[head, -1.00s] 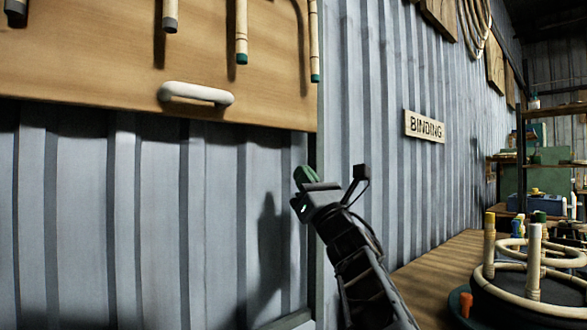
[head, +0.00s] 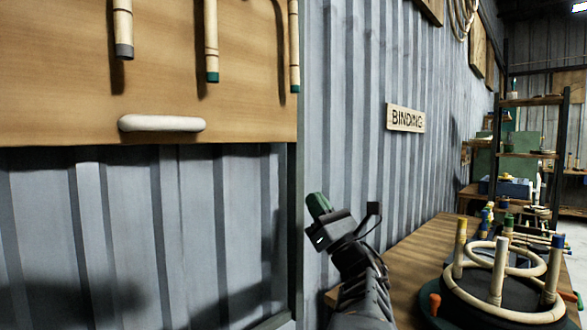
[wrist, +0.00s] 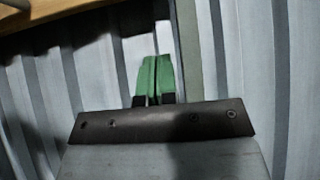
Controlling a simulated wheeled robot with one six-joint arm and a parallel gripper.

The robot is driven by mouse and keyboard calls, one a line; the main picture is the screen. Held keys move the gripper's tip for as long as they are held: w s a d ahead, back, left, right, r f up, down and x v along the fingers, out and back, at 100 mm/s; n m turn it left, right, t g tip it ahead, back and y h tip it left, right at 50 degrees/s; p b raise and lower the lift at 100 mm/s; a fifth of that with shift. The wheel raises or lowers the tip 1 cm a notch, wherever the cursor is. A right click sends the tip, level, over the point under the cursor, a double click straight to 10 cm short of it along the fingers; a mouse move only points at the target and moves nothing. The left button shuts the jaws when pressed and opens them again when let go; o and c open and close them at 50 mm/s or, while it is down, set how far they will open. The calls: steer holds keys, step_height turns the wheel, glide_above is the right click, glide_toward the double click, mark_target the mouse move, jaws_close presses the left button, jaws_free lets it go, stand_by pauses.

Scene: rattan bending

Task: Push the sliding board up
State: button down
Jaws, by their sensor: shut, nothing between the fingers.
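The sliding board (head: 60,80) is a wooden panel at the upper left of the head view, with rattan poles hanging on its face. A white handle (head: 161,124) runs along its lower edge. My gripper (head: 317,203), with green fingers, is shut and empty. It is to the right of the board in the picture, lower than the handle and apart from it. In the wrist view the green fingers (wrist: 154,78) are together in front of the corrugated wall, and the board's underside (wrist: 70,14) shows at the top left. The board's upper part is out of view.
A dark vertical rail (head: 297,210) runs down beside the board. At right, a wooden bench (head: 420,250) holds a round rattan frame (head: 500,285) with colored-tip posts. A shelf rack (head: 527,155) stands behind.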

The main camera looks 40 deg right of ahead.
steer(key=p+x, duration=0.2)
steer(key=x, duration=0.7)
steer(key=shift+w+a+r, duration=0.1)
steer(key=shift+w+a, duration=0.1)
step_height(320, 180, up, 2)
steer(key=shift+s+r+p, duration=0.1)
steer(key=shift+s+p, duration=0.05)
steer(key=shift+p, duration=0.2)
steer(key=shift+r, duration=0.75)
step_height(320, 180, up, 14)
steer(key=p, duration=0.4)
steer(key=shift+p, duration=0.35)
steer(key=shift+f, duration=0.25)
